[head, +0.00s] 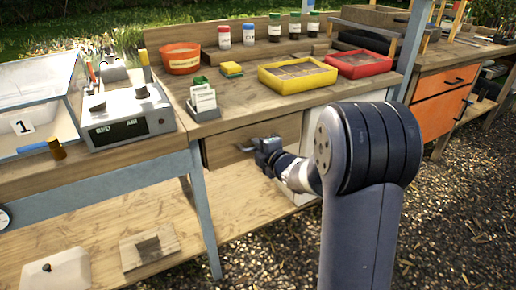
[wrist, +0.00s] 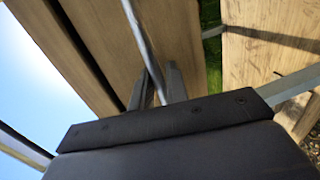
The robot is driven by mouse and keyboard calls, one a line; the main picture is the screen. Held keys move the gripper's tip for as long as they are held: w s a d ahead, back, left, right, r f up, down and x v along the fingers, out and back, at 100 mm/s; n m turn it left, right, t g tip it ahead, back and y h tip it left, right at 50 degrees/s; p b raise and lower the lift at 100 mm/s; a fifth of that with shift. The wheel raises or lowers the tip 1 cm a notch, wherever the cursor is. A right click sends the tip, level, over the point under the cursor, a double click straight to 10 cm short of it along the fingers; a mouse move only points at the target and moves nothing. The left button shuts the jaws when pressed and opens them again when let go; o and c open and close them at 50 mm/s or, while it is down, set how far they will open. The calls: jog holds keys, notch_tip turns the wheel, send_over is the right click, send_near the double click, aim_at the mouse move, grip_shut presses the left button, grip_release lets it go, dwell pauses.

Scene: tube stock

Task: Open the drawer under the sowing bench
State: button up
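The sowing bench (head: 215,122) has a wooden drawer front (head: 225,147) under its top. The drawer looks flush with the bench, so it seems shut. A grey bar handle (head: 245,148) is on the drawer front. My gripper (head: 266,148) is at the handle's right part and hides some of it. In the wrist view, the handle (wrist: 133,20) runs down between the two fingers of my gripper (wrist: 159,82), in front of the drawer front (wrist: 100,40). The fingers stand on either side of the bar. I cannot tell whether they press on it.
A yellow tray (head: 297,87), a red tray (head: 358,73) and a card holder (head: 204,115) stand on the bench. A blue-grey leg (head: 205,215) stands left of the drawer. A lower shelf (head: 240,205) lies below. Gravel in front is clear beside my arm.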

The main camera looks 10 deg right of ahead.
jog(key=shift+w, duration=0.1)
jog(key=shift+c, duration=0.3)
grip_shut()
